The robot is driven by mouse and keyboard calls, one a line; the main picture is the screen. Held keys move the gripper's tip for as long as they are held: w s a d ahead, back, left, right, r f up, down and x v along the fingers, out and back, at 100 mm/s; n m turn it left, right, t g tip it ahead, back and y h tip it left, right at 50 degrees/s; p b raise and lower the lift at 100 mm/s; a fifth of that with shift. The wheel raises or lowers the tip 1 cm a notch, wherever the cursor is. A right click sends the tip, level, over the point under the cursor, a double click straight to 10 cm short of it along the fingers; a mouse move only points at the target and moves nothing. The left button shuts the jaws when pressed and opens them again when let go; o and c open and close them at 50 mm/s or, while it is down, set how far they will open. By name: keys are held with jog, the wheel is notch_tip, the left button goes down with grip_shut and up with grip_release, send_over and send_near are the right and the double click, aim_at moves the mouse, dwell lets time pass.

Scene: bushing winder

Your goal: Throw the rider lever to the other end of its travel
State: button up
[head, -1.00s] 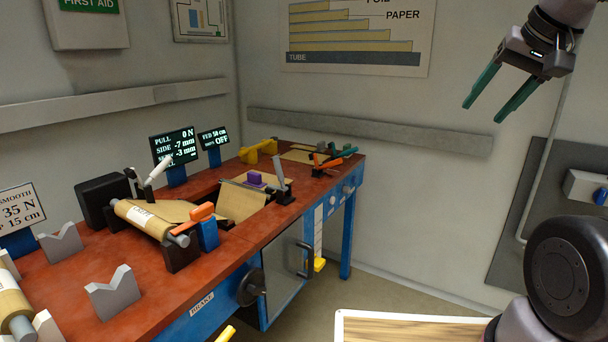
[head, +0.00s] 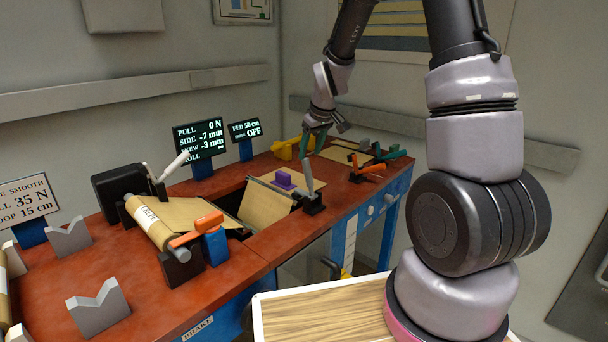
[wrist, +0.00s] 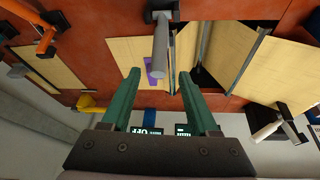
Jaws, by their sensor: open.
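Two levers show, and no label tells me which is the rider lever. One has a grey handle (head: 307,176) on a black base by the bench's front edge. It stands nearly upright, and its handle also shows in the wrist view (wrist: 160,52). The other has a white handle (head: 172,166), tilted up to the right beside the paper roll (head: 149,222); it shows in the wrist view (wrist: 268,131). My gripper (head: 315,143) is open and empty over the back of the bench. In the wrist view the grey handle appears between its green fingers, with no visible contact.
A purple block (head: 286,180) sits on the plate beside the grey lever. An orange-handled part (head: 196,229) stands by the roll. Orange and green-handled tools (head: 375,167) lie at the right end. Display screens (head: 199,139) stand at the back.

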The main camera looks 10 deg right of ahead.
send_over(305, 192)
notch_tip(305, 192, down, 10)
jog(key=shift+w+r, duration=0.1)
grip_shut()
dwell(1.5)
